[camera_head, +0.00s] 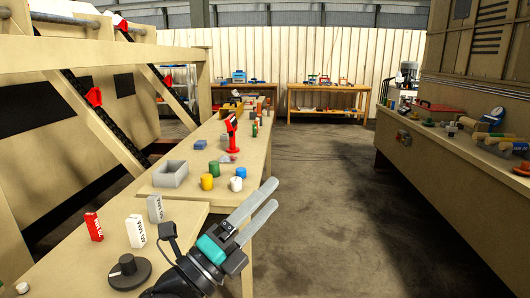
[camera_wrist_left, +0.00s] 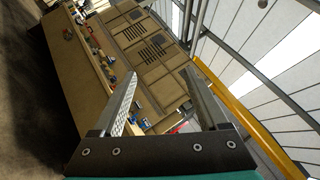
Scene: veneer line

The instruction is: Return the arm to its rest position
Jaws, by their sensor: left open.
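My left gripper (camera_head: 252,211) is in the lower middle of the head view, above the right edge of the long bench (camera_head: 172,240). Its two grey fingers point up and right, with a clear gap and nothing between them. The left wrist view also shows the left gripper (camera_wrist_left: 160,98), its fingers spread and empty, with the far room and ceiling behind them. My right gripper is in neither view.
A side counter (camera_head: 440,160) lies right. The floor (camera_head: 330,200) between them is clear.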

